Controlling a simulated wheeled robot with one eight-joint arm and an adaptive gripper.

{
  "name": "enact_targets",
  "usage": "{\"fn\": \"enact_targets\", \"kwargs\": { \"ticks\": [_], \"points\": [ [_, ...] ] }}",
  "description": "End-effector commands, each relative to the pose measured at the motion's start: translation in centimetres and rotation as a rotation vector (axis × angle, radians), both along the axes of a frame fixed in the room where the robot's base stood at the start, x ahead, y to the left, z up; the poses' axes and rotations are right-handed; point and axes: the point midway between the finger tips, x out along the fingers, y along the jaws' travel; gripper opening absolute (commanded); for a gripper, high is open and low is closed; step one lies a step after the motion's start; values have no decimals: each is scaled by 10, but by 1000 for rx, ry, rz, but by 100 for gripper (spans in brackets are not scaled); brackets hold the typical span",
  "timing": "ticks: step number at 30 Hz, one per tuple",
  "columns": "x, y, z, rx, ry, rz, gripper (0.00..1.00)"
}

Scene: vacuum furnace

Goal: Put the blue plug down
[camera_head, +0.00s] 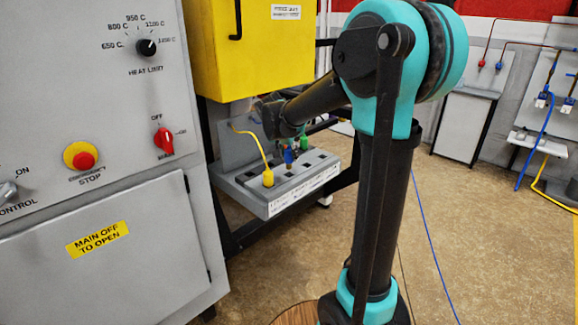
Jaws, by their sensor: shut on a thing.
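The blue plug (288,157) shows small at the grey socket block (283,206), between the yellow plug and the green plug. My gripper (288,145) is small and dark, points down over the block and is shut on the blue plug. The blue plug is upright, close above or at the block's top face. I cannot tell whether it touches a socket. My arm hides part of the area behind the gripper.
A yellow plug (267,178) with a yellow cable and a green plug (304,142) stand upright on the block. Several dark empty slots lie to the right. A yellow cabinet (245,50) hangs above. The grey control panel (95,130) is close on the left.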

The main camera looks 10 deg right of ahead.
Motion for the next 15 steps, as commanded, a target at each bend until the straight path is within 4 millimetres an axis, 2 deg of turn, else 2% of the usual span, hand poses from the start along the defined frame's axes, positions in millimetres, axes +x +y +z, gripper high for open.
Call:
{"fn": "enact_targets", "kwargs": {
  "ticks": [5,10,15],
  "points": [
    [0,0,-14,0,0,0,1],
    [0,0,-37,0,0,0,1],
    [0,0,-43,0,0,0,1]
  ]
}}
